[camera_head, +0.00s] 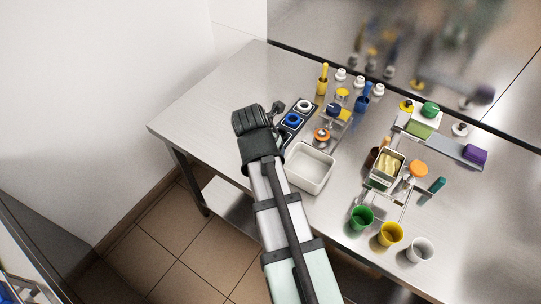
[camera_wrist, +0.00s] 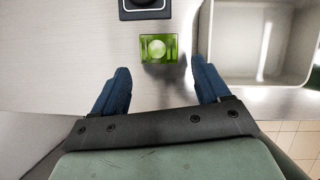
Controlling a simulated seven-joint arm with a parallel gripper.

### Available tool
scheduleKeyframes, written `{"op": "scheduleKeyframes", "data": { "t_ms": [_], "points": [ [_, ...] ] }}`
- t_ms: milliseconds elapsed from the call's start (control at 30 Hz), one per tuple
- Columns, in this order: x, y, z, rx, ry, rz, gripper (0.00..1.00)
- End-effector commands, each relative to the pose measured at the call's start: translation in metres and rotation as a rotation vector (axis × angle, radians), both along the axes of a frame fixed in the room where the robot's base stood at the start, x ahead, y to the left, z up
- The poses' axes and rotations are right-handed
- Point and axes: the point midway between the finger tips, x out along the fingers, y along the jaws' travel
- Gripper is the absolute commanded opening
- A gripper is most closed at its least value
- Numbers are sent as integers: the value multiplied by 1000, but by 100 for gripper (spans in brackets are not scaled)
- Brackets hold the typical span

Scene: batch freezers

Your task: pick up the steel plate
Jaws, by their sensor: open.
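A flat, narrow steel plate (camera_head: 447,146) lies at the right of the table in the head view, with a green block near its left part and a purple block at its right end. I cannot tell for sure that this is the steel plate meant. My gripper (camera_wrist: 160,78) is open and empty, its two blue fingers apart in the wrist view. It is over the left part of the table, well away from that plate. A small green card (camera_wrist: 158,48) with a plate-and-cutlery picture lies just beyond the fingertips, between their lines.
A white tray (camera_head: 310,168) stands right of my gripper and shows in the wrist view (camera_wrist: 262,40). A black holder with a blue ring (camera_head: 293,120) is close by. Green (camera_head: 361,217), yellow (camera_head: 390,234) and white (camera_head: 420,249) cups line the front edge. The table's left end is clear.

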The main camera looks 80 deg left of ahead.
Motion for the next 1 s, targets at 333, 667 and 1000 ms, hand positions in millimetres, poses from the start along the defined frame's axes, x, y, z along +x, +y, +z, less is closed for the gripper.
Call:
{"op": "scheduleKeyframes", "data": {
  "t_ms": [333,667,1000],
  "points": [
    [3,7,-12,-1,0,-1,76],
    [12,22,-45,-1,0,-1,76],
    [13,24,-49,1,0,-1,73]
  ]
}}
